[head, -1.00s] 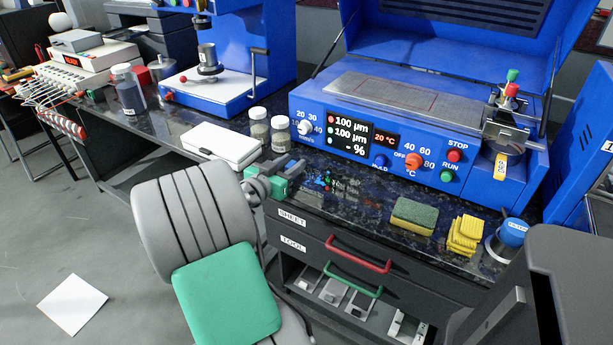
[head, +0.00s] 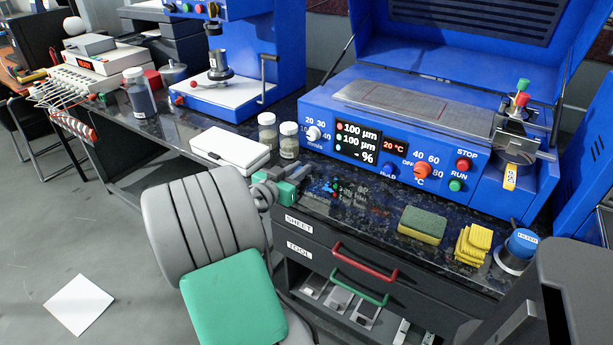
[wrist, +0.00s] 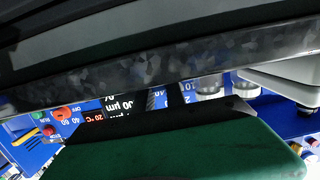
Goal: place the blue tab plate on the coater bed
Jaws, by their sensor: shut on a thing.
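My gripper (head: 288,182), with teal fingers, is at the front edge of the counter, left of the coater and above the SHEET drawer. It is shut on a thin thing that is mostly hidden. I take this for the blue tab plate, but its blue tab cannot be made out. The coater bed (head: 425,106) is a flat grey surface on top of the blue coater (head: 330,118), under its raised lid. The bed looks bare, and my gripper is apart from it, to the left and lower. In the wrist view a dark green surface fills the bottom, and the coater's panel (wrist: 95,118) appears upside down.
A white box (head: 230,148) and two jars (head: 289,141) stand left of the coater. A sponge (head: 422,224), yellow pads (head: 473,243) and a blue-capped container (head: 520,245) lie along the right front edge.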

